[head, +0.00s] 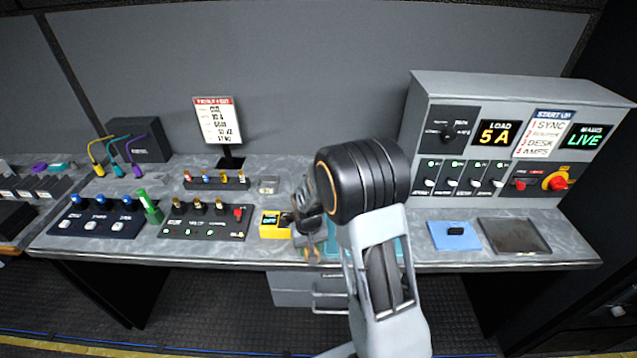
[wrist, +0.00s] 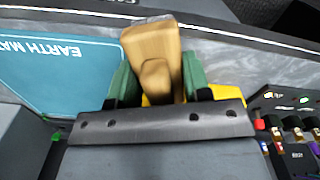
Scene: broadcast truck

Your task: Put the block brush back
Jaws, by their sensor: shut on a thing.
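The block brush, a pale wooden block (wrist: 152,45), sits between the green fingers of my gripper (wrist: 157,82) in the wrist view. My gripper is shut on it. Its bristles cannot be made out. In the head view my gripper (head: 306,228) is over the front middle of the desk, beside a small yellow device (head: 270,226), and my arm hides most of the brush. The teal earth mat (wrist: 60,70) lies beside the brush in the wrist view. In the head view my arm covers most of that mat.
A blue pad (head: 443,242) with a black object on it and an empty dark tray (head: 515,236) lie at the right. A switch console (head: 505,95) stands behind them. Control panels (head: 205,221), a green cylinder (head: 149,206) and a sign (head: 218,125) occupy the left.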

